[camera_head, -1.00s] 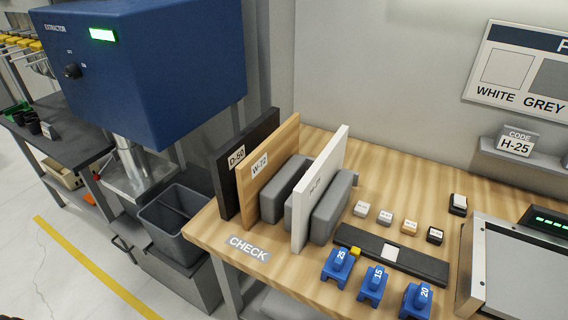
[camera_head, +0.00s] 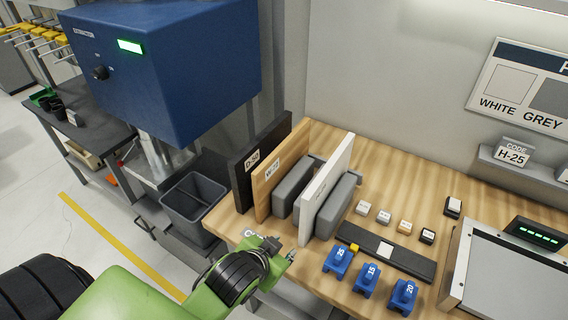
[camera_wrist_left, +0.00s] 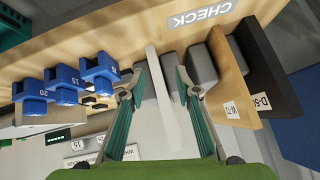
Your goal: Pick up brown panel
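The brown panel (camera_head: 281,160), labelled W-72, stands upright on the wooden table, between the dark D-50 panel (camera_head: 262,152) and a grey block. The brown panel also shows in the left wrist view (camera_wrist_left: 229,75), right of the fingers. My left gripper (camera_head: 284,250) is at the table's front edge, in front of the panels and apart from the brown one. In the left wrist view it is open (camera_wrist_left: 160,82), with the white panel (camera_wrist_left: 170,105) showing between its fingers; I cannot tell whether they touch it. My right gripper is not in view.
Grey blocks (camera_head: 293,187) stand beside the panels. Blue numbered pieces (camera_head: 337,261) and a dark strip (camera_head: 400,255) lie to the right. A grey bin (camera_head: 194,205) and the blue extractor (camera_head: 190,75) are to the left. A CHECK label shows in the wrist view (camera_wrist_left: 199,14).

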